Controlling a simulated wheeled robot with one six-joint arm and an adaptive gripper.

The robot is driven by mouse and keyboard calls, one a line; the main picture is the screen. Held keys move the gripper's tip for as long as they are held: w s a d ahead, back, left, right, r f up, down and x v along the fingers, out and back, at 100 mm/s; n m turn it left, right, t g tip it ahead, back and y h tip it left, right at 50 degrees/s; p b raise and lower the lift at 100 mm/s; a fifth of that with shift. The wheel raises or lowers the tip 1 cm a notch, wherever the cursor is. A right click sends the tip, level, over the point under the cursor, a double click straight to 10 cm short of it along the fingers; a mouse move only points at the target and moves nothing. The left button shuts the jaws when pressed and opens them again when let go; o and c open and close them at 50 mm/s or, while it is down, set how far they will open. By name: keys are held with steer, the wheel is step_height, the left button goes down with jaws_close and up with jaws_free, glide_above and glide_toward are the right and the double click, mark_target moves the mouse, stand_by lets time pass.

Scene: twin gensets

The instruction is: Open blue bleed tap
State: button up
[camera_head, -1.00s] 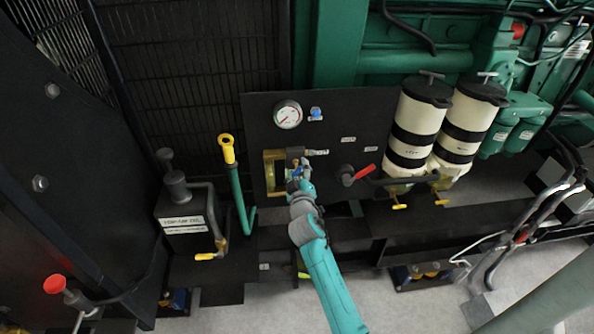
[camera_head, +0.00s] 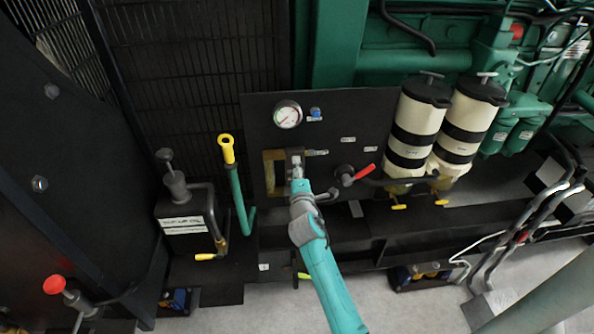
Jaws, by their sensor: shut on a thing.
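My gripper (camera_head: 297,178) is at the dark panel (camera_head: 372,110), just right of the yellow-framed sight window (camera_head: 273,172) and below a dark block. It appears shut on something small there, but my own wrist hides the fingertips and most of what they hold. No blue shows at the fingertips now, so the bleed tap cannot be made out. A small blue knob (camera_head: 315,112) sits higher on the panel, beside the round gauge (camera_head: 288,115), clear of my gripper.
A red-handled valve (camera_head: 364,173) is close to the right of my wrist. Two cream filter canisters (camera_head: 419,118) with yellow taps stand further right. A yellow-topped green pipe (camera_head: 238,180) and a black pump box (camera_head: 187,227) are to the left. Pale floor shows below.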

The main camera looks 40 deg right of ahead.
steer(key=shift+n, duration=1.1)
steer(key=o, duration=1.1)
steer(key=v, duration=1.2)
